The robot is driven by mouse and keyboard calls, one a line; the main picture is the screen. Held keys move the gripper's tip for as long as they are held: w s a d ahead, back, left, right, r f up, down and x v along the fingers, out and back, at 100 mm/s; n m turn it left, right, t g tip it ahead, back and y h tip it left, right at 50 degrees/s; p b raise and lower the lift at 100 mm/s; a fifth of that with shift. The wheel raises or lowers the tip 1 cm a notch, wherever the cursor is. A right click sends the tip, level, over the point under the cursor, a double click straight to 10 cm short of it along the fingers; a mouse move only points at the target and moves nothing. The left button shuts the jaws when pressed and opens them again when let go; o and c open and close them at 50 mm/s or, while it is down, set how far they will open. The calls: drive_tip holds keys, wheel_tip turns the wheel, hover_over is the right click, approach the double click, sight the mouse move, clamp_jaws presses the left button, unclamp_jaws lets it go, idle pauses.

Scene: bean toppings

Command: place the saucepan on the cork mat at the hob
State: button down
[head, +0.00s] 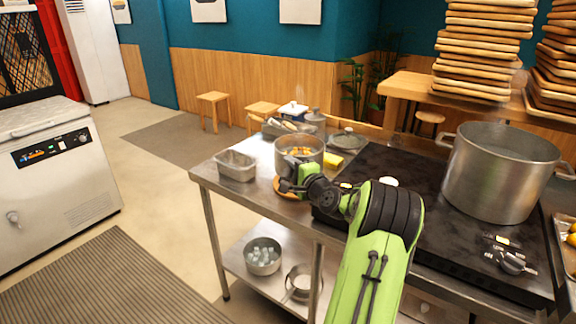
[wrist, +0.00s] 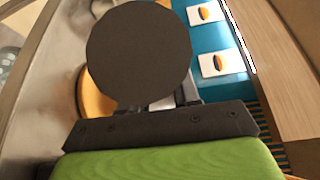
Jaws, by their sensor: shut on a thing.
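The steel saucepan (head: 298,158), upright with orange-yellow food inside, is at the hob's left end in the head view. My gripper (head: 291,185) is at its near side, shut on it, apparently at the handle; my wrist hides the exact grip. The round orange-brown cork mat (head: 281,191) shows below the pan's front left and behind my gripper. Whether the pan touches the mat or hangs just above it I cannot tell. In the wrist view a dark round shape fills the middle, and part of the mat (wrist: 93,99) shows to its left.
The black hob (head: 400,180) carries a large steaming pot (head: 497,175) at right. A steel container (head: 236,166) stands left of the saucepan, a yellow sponge (head: 333,161) to its right. Tubs and a lid crowd behind. The counter's front left corner is bare.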

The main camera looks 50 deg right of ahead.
drive_tip(key=shift+f+b, duration=0.8)
drive_tip(key=shift+f, duration=1.3)
drive_tip(key=shift+f, duration=0.15)
drive_tip(key=c, duration=0.8)
unclamp_jaws()
drive_tip(key=shift+a+f, duration=0.1)
drive_tip(key=shift+f, duration=0.1)
drive_tip(key=v, duration=1.2)
